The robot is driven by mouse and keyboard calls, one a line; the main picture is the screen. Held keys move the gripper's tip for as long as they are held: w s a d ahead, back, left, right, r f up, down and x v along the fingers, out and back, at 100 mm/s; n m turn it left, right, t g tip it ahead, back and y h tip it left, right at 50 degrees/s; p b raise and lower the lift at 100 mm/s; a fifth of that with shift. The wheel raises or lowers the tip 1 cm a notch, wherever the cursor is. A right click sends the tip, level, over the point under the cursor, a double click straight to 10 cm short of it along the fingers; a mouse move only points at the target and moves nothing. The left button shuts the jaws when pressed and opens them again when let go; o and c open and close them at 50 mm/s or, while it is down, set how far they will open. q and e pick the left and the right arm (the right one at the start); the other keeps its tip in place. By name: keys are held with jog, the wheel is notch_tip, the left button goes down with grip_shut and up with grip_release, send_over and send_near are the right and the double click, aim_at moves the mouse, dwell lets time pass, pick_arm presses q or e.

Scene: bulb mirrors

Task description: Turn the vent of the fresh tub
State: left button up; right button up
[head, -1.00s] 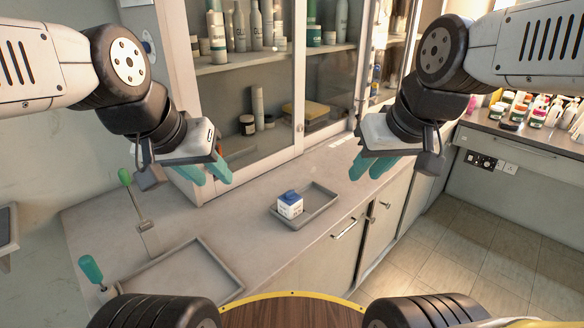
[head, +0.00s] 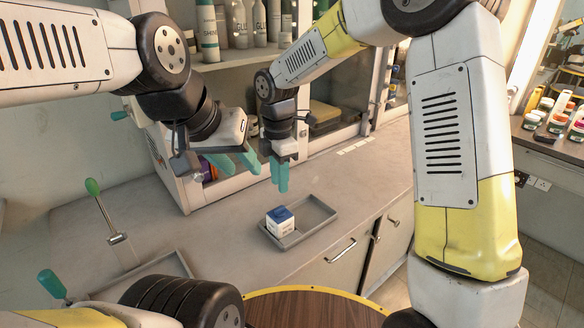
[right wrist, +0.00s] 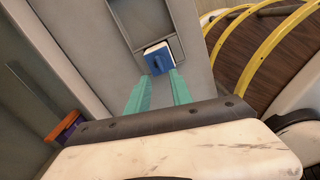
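The tub (head: 280,224) is a small white box with a blue top, standing at the left end of a shallow grey tray (head: 322,227) on the counter. It also shows in the right wrist view (right wrist: 158,58), with a raised blue piece on its top, beyond my fingertips. My right gripper (head: 280,183) points down above and behind the tray, apart from the tub. Its teal fingers are spread and empty in the right wrist view (right wrist: 164,80). My left gripper (head: 240,169) is open and empty, left of the right one. Small print on the tub is unreadable.
Levers with green handles (head: 93,187) and (head: 51,284) stand on the counter at left, by a second grey tray (head: 180,265). Behind is a cabinet of bottles (head: 208,30). An orange and purple thing (head: 208,170) lies behind my left gripper. Counter around the tub's tray is clear.

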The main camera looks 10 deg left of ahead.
aim_at(280, 208)
jog(key=shift+a+f, duration=0.1)
jog(key=shift+f, duration=3.75)
jog(key=shift+f, duration=0.3)
grip_shut()
